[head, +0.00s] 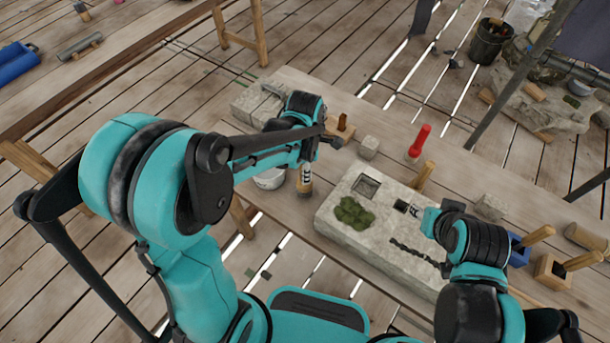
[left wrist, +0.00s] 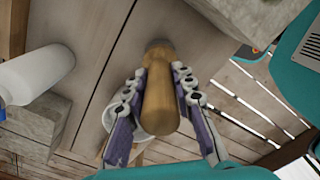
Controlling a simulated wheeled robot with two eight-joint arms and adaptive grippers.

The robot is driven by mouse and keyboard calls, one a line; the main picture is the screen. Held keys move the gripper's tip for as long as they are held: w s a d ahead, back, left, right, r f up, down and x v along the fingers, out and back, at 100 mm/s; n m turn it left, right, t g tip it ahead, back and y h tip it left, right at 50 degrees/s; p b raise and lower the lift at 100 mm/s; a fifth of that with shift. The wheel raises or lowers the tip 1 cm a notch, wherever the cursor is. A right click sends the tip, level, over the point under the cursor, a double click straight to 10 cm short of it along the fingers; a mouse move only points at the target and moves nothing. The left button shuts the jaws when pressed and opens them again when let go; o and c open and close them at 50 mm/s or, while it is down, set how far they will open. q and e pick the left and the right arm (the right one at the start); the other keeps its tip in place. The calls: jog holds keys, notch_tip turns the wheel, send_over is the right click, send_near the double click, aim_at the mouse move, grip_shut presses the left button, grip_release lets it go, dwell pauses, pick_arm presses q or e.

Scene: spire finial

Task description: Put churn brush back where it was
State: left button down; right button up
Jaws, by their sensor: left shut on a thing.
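The churn brush, as far as I can tell, is the piece with a tan wooden handle (left wrist: 160,98) in the left wrist view. My left gripper (left wrist: 160,92) is shut on this handle, with a finger on each side. In the head view the left gripper (head: 306,172) is above the near edge of the bench, left of the stone block, and a tan part of the brush (head: 305,187) shows below it. The brush's other end is hidden. My right gripper (head: 415,211) is over the right part of the stone block; its fingers are too small to judge.
The pale stone block (head: 335,215) has a square recess (head: 367,187) and green moss (head: 352,212). A white pot (head: 269,181) stands left of the left gripper. A red tool (head: 419,142), a small stone cube (head: 369,147) and a wooden holder (head: 343,128) stand behind.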

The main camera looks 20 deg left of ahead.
pick_arm(q)
jog(key=shift+f, duration=0.8)
jog(key=shift+f, duration=0.1)
jog(key=c, duration=1.3)
grip_release()
jog(key=shift+o, duration=0.2)
